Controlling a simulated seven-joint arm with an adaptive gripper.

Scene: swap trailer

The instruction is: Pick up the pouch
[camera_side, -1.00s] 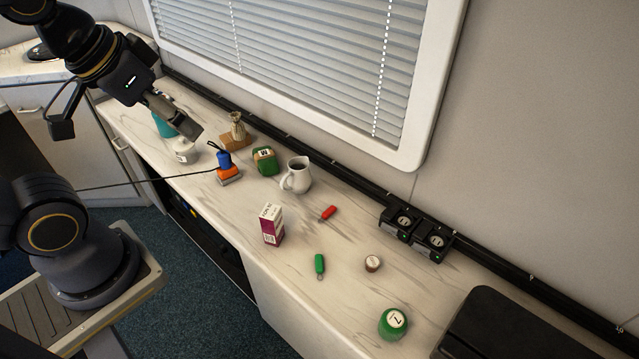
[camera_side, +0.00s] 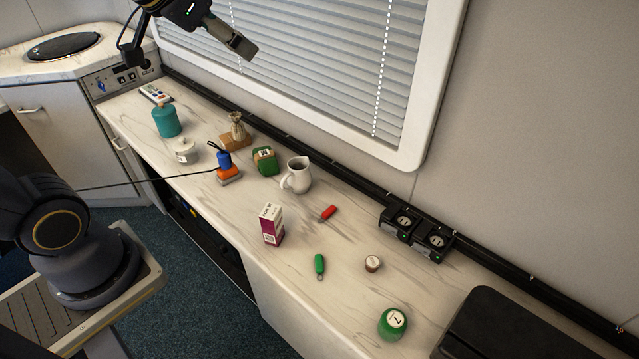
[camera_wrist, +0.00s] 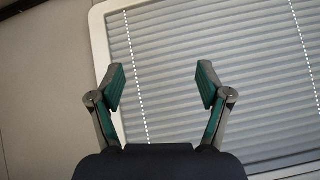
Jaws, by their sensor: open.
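The pouch (camera_side: 237,125) appears to be the small tan bag with a gathered top, standing on or against a brown block (camera_side: 233,141) near the back of the counter in the side view. My gripper (camera_side: 243,46) is high above the counter, in front of the window blind, well above the pouch and apart from it. In the wrist view my gripper (camera_wrist: 160,88) has its two fingers spread wide with nothing between them. The wrist view faces the blind, and the pouch is not in it.
Near the pouch stand a teal canister (camera_side: 166,121), a white lidded pot (camera_side: 185,151), a blue-and-orange item (camera_side: 227,166), a green container (camera_side: 264,161) and a white jug (camera_side: 297,176). A black rail (camera_side: 330,178) runs along the wall. The window blind (camera_side: 300,60) is behind my gripper.

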